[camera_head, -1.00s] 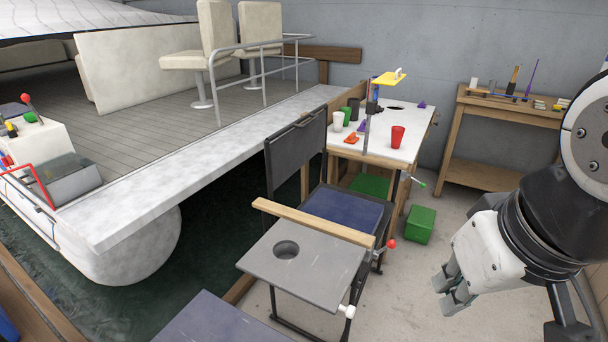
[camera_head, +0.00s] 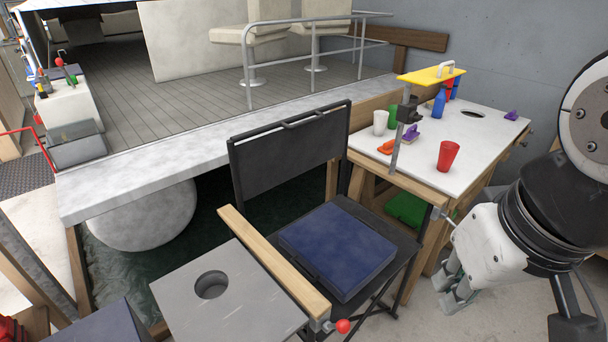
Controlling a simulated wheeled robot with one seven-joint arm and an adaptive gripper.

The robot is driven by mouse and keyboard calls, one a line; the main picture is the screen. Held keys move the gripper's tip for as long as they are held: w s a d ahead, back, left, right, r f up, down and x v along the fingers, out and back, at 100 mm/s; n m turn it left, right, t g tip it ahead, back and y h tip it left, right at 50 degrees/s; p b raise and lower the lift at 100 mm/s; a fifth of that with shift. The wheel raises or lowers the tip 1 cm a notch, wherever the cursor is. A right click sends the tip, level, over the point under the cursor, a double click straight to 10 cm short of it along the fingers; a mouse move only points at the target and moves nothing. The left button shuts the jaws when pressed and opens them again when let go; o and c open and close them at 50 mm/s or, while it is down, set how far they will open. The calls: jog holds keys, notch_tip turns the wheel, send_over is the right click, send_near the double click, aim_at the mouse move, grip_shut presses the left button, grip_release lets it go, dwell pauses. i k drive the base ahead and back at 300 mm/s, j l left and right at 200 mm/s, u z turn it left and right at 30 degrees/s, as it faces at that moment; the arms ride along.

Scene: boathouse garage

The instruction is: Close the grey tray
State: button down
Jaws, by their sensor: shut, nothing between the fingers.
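The grey tray (camera_head: 255,298) is a flat panel with a round cup hole, at the lower middle of the head view. It lies about level, folded out beside the wooden armrest (camera_head: 268,258) of a black folding chair. Its near edge is cut off by the frame. A red ball knob (camera_head: 343,326) sits at the near end of the armrest. My gripper (camera_head: 452,293) is shut and empty at the right, apart from the tray, with the chair's seat side between them in the picture.
The chair has a black backrest (camera_head: 290,150) and a blue seat cushion (camera_head: 338,247). A white-topped bench (camera_head: 475,135) behind it holds a red cup (camera_head: 448,156), other cups and small items. A metal post with a yellow plate (camera_head: 430,76) rises there. Dark water lies left of the chair.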

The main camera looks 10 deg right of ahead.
aim_at(223, 294)
jog(key=i+l+u, duration=0.15)
jog(key=i+l, duration=0.5)
jog(key=i, duration=0.1)
